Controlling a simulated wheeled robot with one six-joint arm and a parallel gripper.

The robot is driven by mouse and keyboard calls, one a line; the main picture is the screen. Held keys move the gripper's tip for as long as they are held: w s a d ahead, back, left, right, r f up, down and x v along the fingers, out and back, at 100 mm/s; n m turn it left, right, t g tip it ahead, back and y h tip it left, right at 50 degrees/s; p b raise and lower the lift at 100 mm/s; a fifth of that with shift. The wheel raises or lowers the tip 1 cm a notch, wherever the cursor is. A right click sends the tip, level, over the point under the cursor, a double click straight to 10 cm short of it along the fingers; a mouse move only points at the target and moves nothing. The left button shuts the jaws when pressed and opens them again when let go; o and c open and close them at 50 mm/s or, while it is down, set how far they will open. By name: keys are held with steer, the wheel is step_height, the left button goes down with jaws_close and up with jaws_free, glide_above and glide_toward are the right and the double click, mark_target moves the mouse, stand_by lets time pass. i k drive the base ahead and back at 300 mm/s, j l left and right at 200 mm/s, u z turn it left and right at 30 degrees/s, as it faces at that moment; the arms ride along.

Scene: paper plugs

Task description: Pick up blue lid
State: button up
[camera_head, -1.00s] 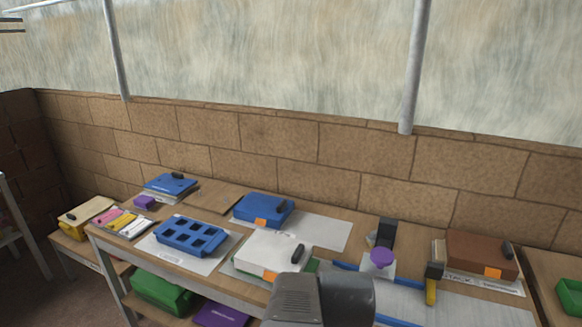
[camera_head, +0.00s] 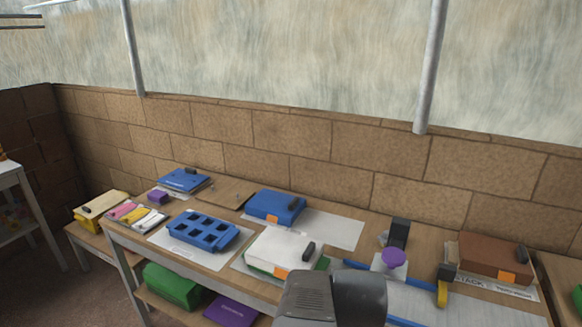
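A blue lid with a dark handle and an orange tag (camera_head: 268,205) is on a blue box at the back middle of the long table. Another flat blue lid-like piece with a dark handle (camera_head: 180,182) lies at the back left end. I cannot tell which of them the task means. A blue tray with several square holes (camera_head: 222,241) lies in front of them on a white sheet. My grey arm shows at the bottom edge, in front of the table. The fingers of my gripper are not in view.
A white-lidded box (camera_head: 270,247) stands between my arm and the back blue lid. A purple knob (camera_head: 394,257), a yellow-and-black tool (camera_head: 443,290) and a brown box (camera_head: 490,255) are to the right. Green (camera_head: 172,285) and purple (camera_head: 232,310) boxes sit on the lower shelf.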

mark_target(270, 206)
steer(key=i+j+u, duration=0.2)
steer(key=i+u, duration=0.7)
